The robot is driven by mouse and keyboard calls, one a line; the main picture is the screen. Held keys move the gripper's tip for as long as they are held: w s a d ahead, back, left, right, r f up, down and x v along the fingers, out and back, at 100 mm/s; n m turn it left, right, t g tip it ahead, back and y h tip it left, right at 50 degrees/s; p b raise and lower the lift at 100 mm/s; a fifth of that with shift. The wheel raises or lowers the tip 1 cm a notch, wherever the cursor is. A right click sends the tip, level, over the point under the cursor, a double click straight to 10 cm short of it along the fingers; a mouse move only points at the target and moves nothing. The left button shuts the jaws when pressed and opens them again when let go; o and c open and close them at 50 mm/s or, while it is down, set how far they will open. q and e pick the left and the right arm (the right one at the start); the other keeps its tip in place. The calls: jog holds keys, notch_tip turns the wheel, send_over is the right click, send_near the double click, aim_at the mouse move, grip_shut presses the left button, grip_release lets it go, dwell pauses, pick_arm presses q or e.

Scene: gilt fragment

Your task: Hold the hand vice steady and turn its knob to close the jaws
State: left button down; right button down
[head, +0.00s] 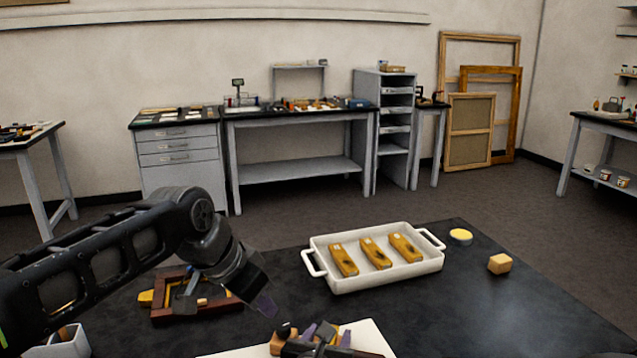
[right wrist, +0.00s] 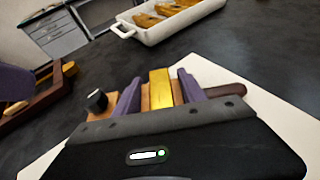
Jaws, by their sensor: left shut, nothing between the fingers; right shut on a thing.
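The hand vice (right wrist: 160,88) lies on a white board, with wooden parts, a gold-coloured piece in its middle and a dark red handle (right wrist: 228,90) at the right. Its black knob (right wrist: 97,100) sticks out on the left and also shows in the head view (head: 284,330). My right gripper (right wrist: 160,93) is shut on the vice, with purple fingers on both sides of the gold piece. My left gripper (head: 266,305) is shut and empty, above and left of the knob, apart from it. The gap between the vice jaws cannot be made out.
A white tray (head: 388,277) holding three gilt pieces stands behind the vice. A yellow round item (head: 460,236) and a wooden block (head: 500,263) are at the right. A dark red wooden frame (head: 170,312) lies under my left arm.

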jog(key=c, duration=0.6)
grip_release()
jog(key=shift+s, duration=0.1)
jog(key=v, duration=1.2)
jog(key=shift+f, duration=0.1)
